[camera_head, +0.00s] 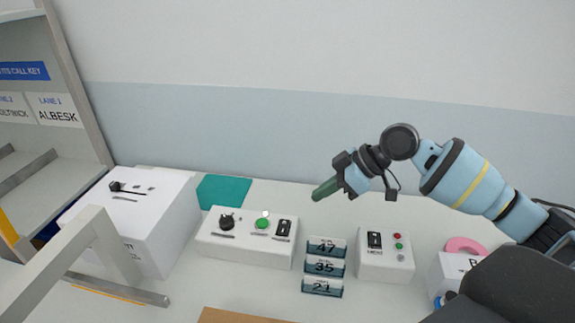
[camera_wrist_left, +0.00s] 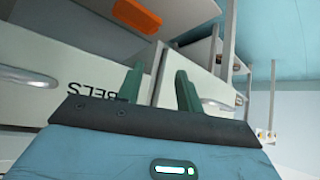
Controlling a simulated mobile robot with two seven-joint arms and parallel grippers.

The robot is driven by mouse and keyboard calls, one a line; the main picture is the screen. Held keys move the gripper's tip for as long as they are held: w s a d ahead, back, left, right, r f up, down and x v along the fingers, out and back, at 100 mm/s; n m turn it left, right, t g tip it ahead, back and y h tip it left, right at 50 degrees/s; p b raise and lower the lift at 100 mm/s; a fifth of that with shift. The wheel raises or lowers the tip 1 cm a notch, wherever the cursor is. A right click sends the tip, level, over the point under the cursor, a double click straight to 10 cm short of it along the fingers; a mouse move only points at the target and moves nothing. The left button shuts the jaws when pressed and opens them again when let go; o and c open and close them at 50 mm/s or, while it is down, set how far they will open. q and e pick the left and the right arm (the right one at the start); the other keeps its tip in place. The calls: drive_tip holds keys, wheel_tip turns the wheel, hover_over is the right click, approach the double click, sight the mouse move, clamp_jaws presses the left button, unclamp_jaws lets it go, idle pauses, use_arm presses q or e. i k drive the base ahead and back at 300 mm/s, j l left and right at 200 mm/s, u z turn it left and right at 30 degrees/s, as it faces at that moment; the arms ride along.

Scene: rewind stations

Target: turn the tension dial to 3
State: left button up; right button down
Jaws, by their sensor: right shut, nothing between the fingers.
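A white control box (camera_head: 245,245) on the table carries a black round knob (camera_head: 226,222) at its left, a green button (camera_head: 262,223) and a black switch (camera_head: 283,228). The knob looks like a dial; its label and setting are too small to read. My right gripper (camera_head: 318,195) has green fingers, is shut and empty, and hangs above the table to the right of this box, apart from it. My left gripper (camera_wrist_left: 160,75) shows only in the left wrist view, with its two green fingers apart and nothing between them.
A larger white box (camera_head: 150,235) with a black lever (camera_head: 125,187) stands at left. Numbered blocks (camera_head: 324,267) and a smaller box with red and green buttons (camera_head: 385,262) stand at right. A teal mat (camera_head: 223,190) lies behind. Drawer fronts (camera_wrist_left: 60,80) face my left gripper.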

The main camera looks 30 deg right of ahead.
sight(226, 223)
drive_tip(key=k+j, duration=1.2)
drive_tip(key=k, duration=0.05)
